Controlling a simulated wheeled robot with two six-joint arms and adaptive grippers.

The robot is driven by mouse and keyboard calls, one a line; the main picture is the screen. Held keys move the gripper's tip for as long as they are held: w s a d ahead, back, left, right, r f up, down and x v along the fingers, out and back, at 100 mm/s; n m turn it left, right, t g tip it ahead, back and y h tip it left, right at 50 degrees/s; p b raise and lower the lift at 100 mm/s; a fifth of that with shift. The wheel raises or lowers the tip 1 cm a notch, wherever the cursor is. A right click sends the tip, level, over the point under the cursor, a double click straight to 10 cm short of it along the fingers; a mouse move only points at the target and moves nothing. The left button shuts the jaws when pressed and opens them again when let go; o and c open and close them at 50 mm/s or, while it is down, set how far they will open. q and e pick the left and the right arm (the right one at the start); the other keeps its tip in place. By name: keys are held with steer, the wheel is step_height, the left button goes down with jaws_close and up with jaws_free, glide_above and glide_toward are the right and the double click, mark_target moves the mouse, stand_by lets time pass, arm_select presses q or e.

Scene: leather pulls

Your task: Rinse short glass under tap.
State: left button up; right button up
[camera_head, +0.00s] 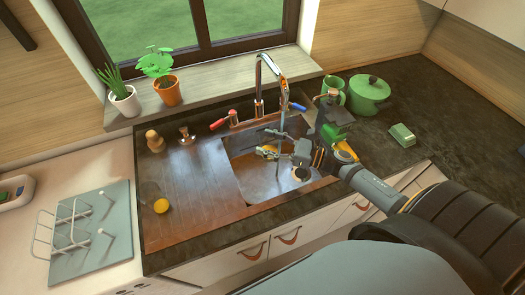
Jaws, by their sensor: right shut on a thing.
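The tap (272,70) stands behind the sink (262,188), its spout arching over the basin. A thin bright line below the spout looks like running water. My right gripper (268,158) reaches in from the right, over the basin and close to this line. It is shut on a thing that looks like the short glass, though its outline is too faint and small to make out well. My left gripper is not in view.
A faint clear vessel (149,190) and a yellow ball-like thing (161,206) are on the wooden drainboard (195,205). A green pot (369,95) stands at right. A wire rack (75,235) is at left.

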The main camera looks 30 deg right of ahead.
steer(key=w+d+f+b, duration=0.1)
steer(key=w+d+b, duration=0.2)
steer(key=d, duration=0.3)
steer(key=shift+w, duration=0.6)
steer(key=s+a+p, duration=0.3)
steer(key=s+a, duration=0.1)
steer(key=a, duration=0.1)
steer(key=shift+s+r+p, duration=0.1)
steer(key=shift+s+p, duration=0.25)
steer(key=shift+s, duration=0.05)
steer(key=shift+s+a, duration=0.25)
steer(key=shift+a, duration=0.1)
steer(key=shift+w+f, duration=0.1)
steer(key=shift+f, duration=0.1)
